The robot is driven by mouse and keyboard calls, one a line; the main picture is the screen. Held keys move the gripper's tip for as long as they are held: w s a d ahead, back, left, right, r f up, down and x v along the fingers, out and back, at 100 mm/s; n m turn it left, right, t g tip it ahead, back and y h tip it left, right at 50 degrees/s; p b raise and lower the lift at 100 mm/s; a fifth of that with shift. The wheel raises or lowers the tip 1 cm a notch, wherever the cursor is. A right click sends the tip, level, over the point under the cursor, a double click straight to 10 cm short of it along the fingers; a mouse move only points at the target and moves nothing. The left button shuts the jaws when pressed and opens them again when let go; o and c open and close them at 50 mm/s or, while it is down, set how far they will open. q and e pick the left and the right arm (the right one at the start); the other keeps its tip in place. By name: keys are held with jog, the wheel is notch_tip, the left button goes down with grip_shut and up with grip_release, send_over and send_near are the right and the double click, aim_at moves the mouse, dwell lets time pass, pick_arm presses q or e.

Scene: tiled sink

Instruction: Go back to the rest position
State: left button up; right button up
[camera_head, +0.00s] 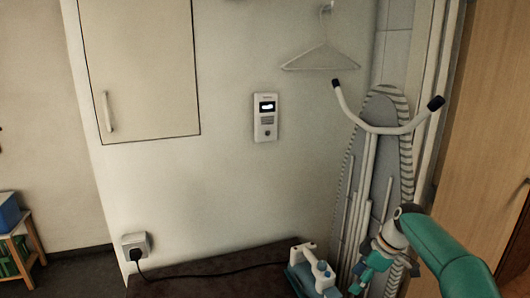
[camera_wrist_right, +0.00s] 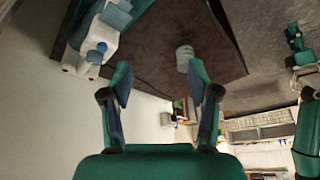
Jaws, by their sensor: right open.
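My right arm comes in from the lower right in the head view. Its teal gripper (camera_head: 368,272) is low in the picture, just right of a white and teal iron (camera_head: 318,272). In the right wrist view the two fingers of the right gripper (camera_wrist_right: 160,78) stand wide apart with nothing between them. The iron (camera_wrist_right: 98,38) shows there at the upper left, apart from the fingers. Teal and dark parts at the right edge of that view look like my left arm and gripper (camera_wrist_right: 298,42); its jaws cannot be made out. The left arm is not in the head view.
A dark surface (camera_head: 205,285) lies along the wall at the bottom. A socket with a plug and black cord (camera_head: 137,247) is at left. An ironing board (camera_head: 378,125) and a hanger (camera_head: 320,60) hang at right.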

jog(key=s+a+f+g, duration=0.2)
jog(key=s+f, duration=0.3)
jog(key=f, duration=0.3)
jog(key=s+a+f+g, duration=0.2)
jog(key=s+a+f, duration=0.1)
jog(key=s+f, duration=0.3)
jog(key=s+a+f+m+t, duration=0.1)
jog(key=s+a+f+m, duration=0.2)
jog(key=s+f+m, duration=0.4)
jog(key=s+a+f+m+t, duration=0.2)
jog(key=s+f+m, duration=0.6)
jog(key=s, duration=0.8)
jog(key=shift+a+m, duration=0.4)
jog(key=shift+a, duration=0.7)
